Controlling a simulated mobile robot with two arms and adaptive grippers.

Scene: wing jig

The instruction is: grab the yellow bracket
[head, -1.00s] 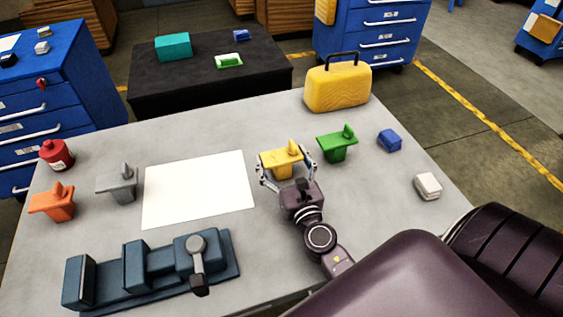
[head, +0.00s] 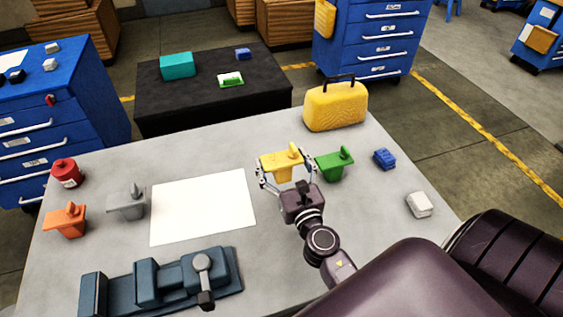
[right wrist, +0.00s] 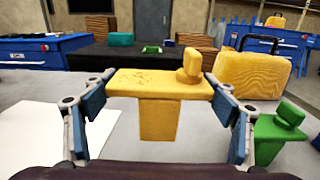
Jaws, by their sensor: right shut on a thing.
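The yellow bracket (head: 275,166) has a flat top plate with a knob and a block-like stem below. My right gripper (head: 285,167) is shut on it, with one finger at each end of the top plate. In the right wrist view the bracket (right wrist: 160,88) is level and upright between the fingers (right wrist: 160,95). It appears raised a little above the table, with its stem end hanging free. My left gripper is not in view.
A green bracket (head: 333,165) stands close to the right of my right gripper. A yellow case (head: 336,108) stands behind. A white sheet (head: 203,208), grey bracket (head: 127,206), orange bracket (head: 66,220) and blue vise (head: 150,283) are to the left.

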